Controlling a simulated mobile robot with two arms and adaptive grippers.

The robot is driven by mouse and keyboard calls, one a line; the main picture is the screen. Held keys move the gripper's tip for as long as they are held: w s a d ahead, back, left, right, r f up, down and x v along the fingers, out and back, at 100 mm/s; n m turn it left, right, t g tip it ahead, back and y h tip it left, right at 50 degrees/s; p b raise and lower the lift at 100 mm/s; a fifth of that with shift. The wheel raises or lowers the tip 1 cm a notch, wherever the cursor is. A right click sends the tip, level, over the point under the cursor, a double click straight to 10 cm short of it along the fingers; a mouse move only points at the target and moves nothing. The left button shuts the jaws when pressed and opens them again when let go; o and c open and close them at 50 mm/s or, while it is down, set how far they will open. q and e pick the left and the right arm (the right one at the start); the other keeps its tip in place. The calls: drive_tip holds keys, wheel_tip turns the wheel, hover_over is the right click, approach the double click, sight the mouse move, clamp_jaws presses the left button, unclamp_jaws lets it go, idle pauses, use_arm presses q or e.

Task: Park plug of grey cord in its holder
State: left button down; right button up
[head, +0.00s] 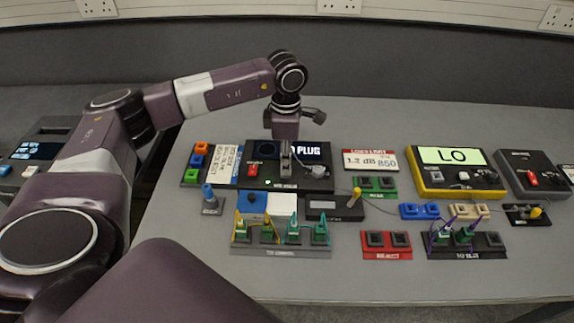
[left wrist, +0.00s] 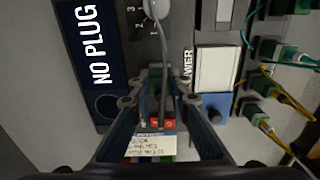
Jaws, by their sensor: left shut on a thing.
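My left gripper (head: 286,152) points down over the black box (head: 318,178), whose screen reads "NO PLUG" in the left wrist view (left wrist: 92,55). The left gripper (left wrist: 157,92) is shut on the plug of the grey cord, which is mostly hidden between the fingers. The grey cord (left wrist: 163,45) runs away from the fingers towards the white knob (left wrist: 156,8). In the head view the gripper hides part of the box's face. I cannot tell which thing is the grey cord's holder. My right gripper is in neither view.
A row of green plugs (head: 293,233) with cords stands in front of the box. A small stand with a blue top (head: 208,195) is to its left. A red block (head: 386,252) and a yellow meter reading "LO" (head: 428,183) lie to the right. The front table strip is clear.

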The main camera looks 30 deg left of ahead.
use_arm(q)
drive_tip(key=shift+r, duration=0.1)
drive_tip(key=shift+r+p, duration=1.35)
drive_tip(key=shift+r, duration=0.85)
